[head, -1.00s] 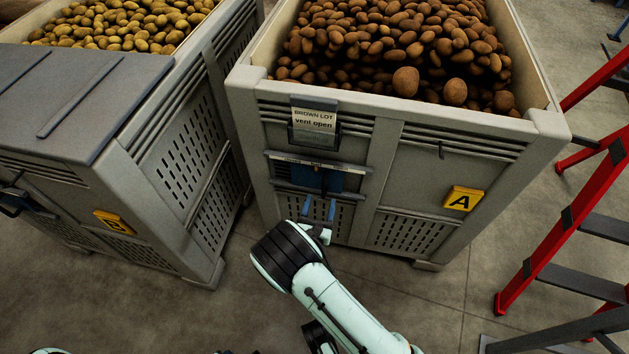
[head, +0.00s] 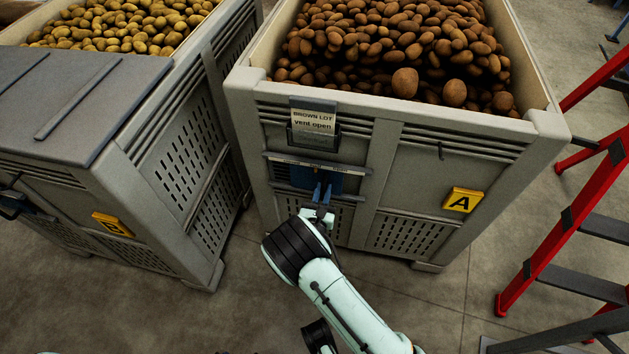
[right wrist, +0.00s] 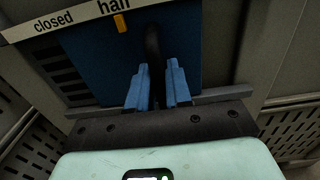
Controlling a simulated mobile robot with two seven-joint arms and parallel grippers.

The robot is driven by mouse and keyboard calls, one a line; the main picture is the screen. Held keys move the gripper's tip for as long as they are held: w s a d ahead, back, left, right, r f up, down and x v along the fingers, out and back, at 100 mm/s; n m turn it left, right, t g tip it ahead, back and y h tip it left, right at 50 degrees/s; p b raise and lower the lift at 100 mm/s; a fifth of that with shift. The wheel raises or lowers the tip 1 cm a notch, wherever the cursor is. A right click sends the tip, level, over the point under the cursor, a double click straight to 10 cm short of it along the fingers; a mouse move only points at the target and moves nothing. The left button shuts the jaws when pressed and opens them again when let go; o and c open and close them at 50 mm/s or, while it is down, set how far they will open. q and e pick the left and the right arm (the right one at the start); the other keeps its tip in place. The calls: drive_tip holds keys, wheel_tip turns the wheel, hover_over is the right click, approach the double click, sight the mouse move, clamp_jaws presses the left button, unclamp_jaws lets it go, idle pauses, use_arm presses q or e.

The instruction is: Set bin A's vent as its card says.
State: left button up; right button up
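Bin A (head: 400,167) is a grey slatted crate heaped with brown potatoes, with a yellow "A" plate (head: 463,200) on its front. Its card (head: 313,119) reads "BROWN LOT vent open". Below it is the vent's blue slide (head: 302,176), under a label strip (head: 290,160). In the right wrist view, the strip shows "closed" and "half", and the orange pointer (right wrist: 121,25) stands under "half". Dark slots are bare left of the slide. My right gripper (head: 322,190) has its blue fingers close together around the slide's dark handle (right wrist: 153,45). My left gripper is out of view.
A neighbouring bin (head: 185,165) with yellow potatoes and a grey lid (head: 75,85) stands close on the left. A red stepladder (head: 560,225) stands at the right. The concrete floor (head: 200,320) in front is clear.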

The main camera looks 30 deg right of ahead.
drive_tip(key=shift+s+d+p, duration=1.4)
drive_tip(key=shift+s+d, duration=0.95)
drive_tip(key=shift+d, duration=0.3)
clamp_jaws()
drive_tip(key=o, duration=1.4)
unclamp_jaws()
drive_tip(key=shift+c, duration=0.2)
drive_tip(key=shift+a, duration=0.1)
drive_tip(key=p+v, duration=0.3)
drive_tip(key=v, duration=2)
drive_tip(key=shift+p, duration=0.4)
